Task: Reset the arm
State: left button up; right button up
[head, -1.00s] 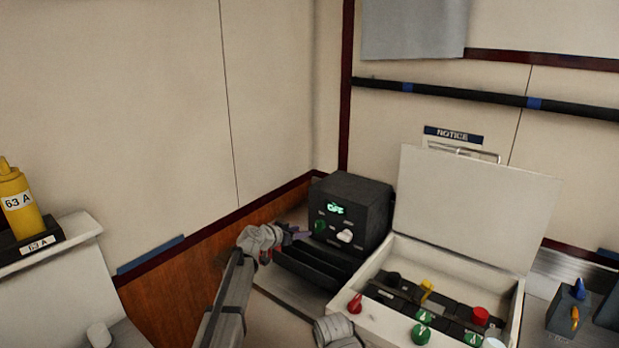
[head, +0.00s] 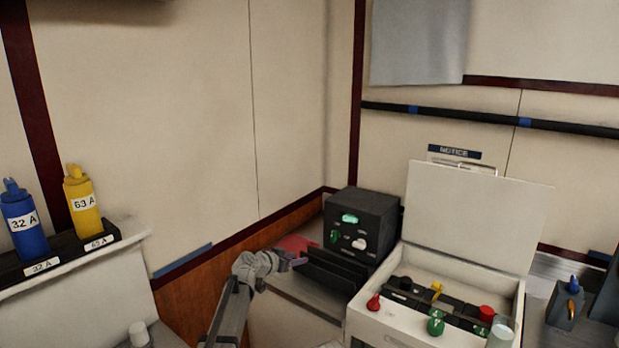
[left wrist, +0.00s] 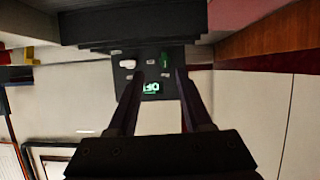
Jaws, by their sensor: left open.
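My left gripper (head: 298,260) is open and empty, left of the black control box (head: 362,215) in the head view. The box has a green lit display, a green knob (head: 334,237) and a white knob (head: 359,243). In the left wrist view the open fingers (left wrist: 160,74) point at the box face, upside down, with the display reading OFF (left wrist: 152,88). The green knob (left wrist: 166,60) shows beyond the right fingertip. The gripper appears apart from the knobs. My right gripper is not in view.
A white case (head: 465,262) with its lid up holds dark breakers and red, green and yellow knobs. A blue 32 A bottle-shaped piece (head: 22,222) and a yellow 63 A one (head: 83,205) stand at left. A red patch (head: 297,243) lies behind my gripper.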

pick_arm(q)
jog(key=s+d+f+g+y+p, duration=0.1)
jog(key=s+d+f+g+y, duration=0.25)
jog(key=s, duration=0.95)
jog(key=s+d+f+g+h, duration=0.1)
jog(key=s+d+f+g, duration=0.4)
jog(key=s, duration=0.8)
jog(key=s+a+n+g+y, duration=0.1)
jog(key=s+a+y, duration=0.1)
jog(key=s, duration=0.4)
jog(key=s+a+f+n+y+p, duration=0.1)
jog(key=s+a+y, duration=0.1)
jog(key=s+a, duration=0.2)
jog(key=s+a+f+n+g+y, duration=0.1)
jog(key=s+a+y, duration=0.2)
jog(key=s, duration=0.5)
jog(key=shift+s+a+f+g, duration=0.25)
jog(key=shift+g, duration=0.1)
